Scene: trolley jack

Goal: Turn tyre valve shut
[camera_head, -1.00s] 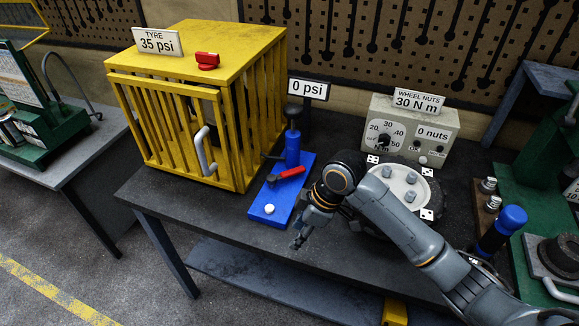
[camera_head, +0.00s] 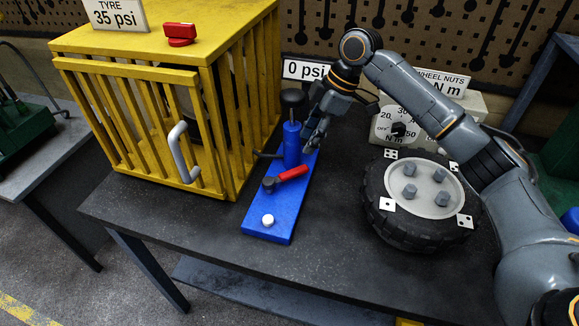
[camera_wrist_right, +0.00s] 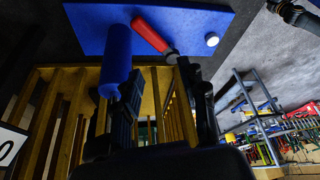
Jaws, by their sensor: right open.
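A red valve knob (camera_head: 180,34) sits on top of the yellow cage (camera_head: 225,50), beside the sign reading TYRE 35 psi (camera_head: 116,15). A blue pump base (camera_head: 265,225) stands on the bench with a blue cylinder (camera_head: 291,145), a black top knob, a red lever (camera_head: 292,173) and a white button (camera_head: 267,220). My right gripper (camera_head: 314,138) is open, close to the right of the blue cylinder. In the right wrist view its fingers (camera_wrist_right: 160,85) are apart, with the cylinder (camera_wrist_right: 117,58) by the left finger and the red lever (camera_wrist_right: 150,36) beyond. My left gripper is out of view.
A 0 psi sign (camera_head: 304,70) stands behind the pump. A tyre with wheel nuts (camera_head: 408,228) lies to the right, under my right arm. A dial box (camera_head: 385,128) is behind it, partly hidden. The front of the bench (camera_head: 320,275) is clear.

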